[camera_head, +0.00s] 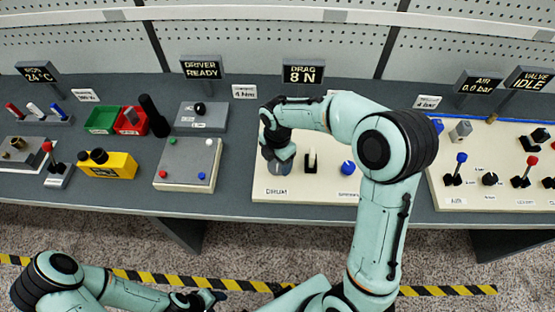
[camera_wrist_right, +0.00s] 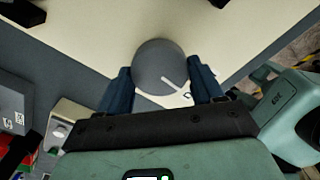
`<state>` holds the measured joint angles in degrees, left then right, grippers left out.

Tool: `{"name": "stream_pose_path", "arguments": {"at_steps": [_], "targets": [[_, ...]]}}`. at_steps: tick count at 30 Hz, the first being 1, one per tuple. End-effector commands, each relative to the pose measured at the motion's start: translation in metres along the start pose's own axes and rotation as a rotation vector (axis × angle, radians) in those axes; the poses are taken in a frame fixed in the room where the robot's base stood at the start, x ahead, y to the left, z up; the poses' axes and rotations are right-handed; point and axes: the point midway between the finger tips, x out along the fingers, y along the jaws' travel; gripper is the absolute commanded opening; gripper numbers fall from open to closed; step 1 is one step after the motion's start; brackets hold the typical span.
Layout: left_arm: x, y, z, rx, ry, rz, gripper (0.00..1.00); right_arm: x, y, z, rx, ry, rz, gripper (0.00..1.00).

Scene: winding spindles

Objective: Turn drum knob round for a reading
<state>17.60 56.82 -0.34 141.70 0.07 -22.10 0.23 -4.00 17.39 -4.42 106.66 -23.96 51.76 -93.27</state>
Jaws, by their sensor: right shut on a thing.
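The drum knob (camera_wrist_right: 158,62) is a grey round knob with a white pointer line, between my right fingers in the right wrist view. In the head view, it (camera_head: 279,168) stands at the left of the cream panel (camera_head: 300,192), partly hidden by my right gripper (camera_head: 278,152). My right gripper (camera_wrist_right: 162,85) points down and is shut on the knob, one dark blue finger on each side. The display (camera_head: 303,73) behind the panel reads "DRAG 8 N". My left gripper (camera_head: 207,299) is low at the bottom edge, in front of the bench; its jaws are unclear.
A black lever on a white slot (camera_head: 311,161) and a blue knob (camera_head: 348,168) stand right of the drum knob. A grey box with coloured buttons (camera_head: 187,164) is to the left. Another cream panel with levers (camera_head: 492,200) is at the right. My right forearm covers the middle right.

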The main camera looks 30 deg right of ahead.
Motion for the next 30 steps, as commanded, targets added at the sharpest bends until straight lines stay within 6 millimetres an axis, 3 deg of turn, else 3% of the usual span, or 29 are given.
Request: {"name": "stream_pose_path", "arguments": {"at_steps": [30], "targets": [[0.016,-0.009,0.011,-0.005,-0.014,-0.005,0.54,-0.001,0.001,0.000,0.899,0.000,0.001,0.36]]}}
